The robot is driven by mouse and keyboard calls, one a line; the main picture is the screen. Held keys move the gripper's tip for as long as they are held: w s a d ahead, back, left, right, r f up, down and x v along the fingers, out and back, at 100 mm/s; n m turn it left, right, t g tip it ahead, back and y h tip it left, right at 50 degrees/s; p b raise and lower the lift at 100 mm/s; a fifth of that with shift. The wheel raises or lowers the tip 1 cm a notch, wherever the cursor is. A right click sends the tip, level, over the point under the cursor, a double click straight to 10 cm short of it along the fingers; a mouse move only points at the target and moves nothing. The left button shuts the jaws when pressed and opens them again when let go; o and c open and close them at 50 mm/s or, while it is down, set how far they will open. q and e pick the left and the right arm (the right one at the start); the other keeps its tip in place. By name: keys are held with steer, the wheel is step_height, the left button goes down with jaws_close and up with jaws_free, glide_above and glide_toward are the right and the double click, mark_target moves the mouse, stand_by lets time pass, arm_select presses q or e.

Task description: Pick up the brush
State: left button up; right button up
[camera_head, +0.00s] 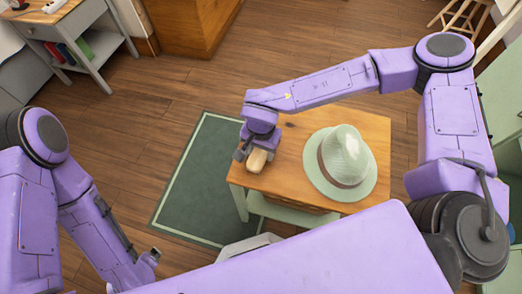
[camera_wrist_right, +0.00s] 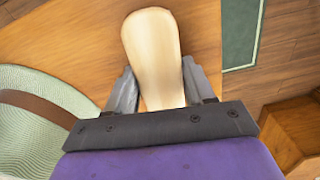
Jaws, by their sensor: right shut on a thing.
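The brush (camera_head: 257,160) shows as a pale wooden piece at the left edge of a small wooden table (camera_head: 292,180). In the right wrist view the brush (camera_wrist_right: 152,50) is a smooth, pale, rounded piece between the fingers. My right gripper (camera_head: 248,155) is shut on it; the right wrist view shows its two grey fingers (camera_wrist_right: 150,92) on either side. Bristles are not visible, and whether the brush touches the tabletop I cannot tell. My left gripper (camera_head: 152,256) is low at the left, away from the table; its jaws are too unclear to judge.
A pale green hat (camera_head: 345,158) with a brown band sits on the table, right of the brush. A dark green rug (camera_head: 195,190) lies left of the table. A side table with books (camera_head: 75,50) stands at the upper left. Wooden floor between is clear.

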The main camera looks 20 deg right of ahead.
step_height(320, 180, up, 3)
steer(key=shift+w+r, duration=0.1)
steer(key=shift+r, duration=0.1)
steer(key=s+r+p, duration=0.9)
steer(key=s+p, duration=0.5)
steer(key=p, duration=0.2)
steer(key=shift+d+r, duration=0.3)
steer(key=shift+d, duration=0.15)
steer(key=shift+s, duration=0.1)
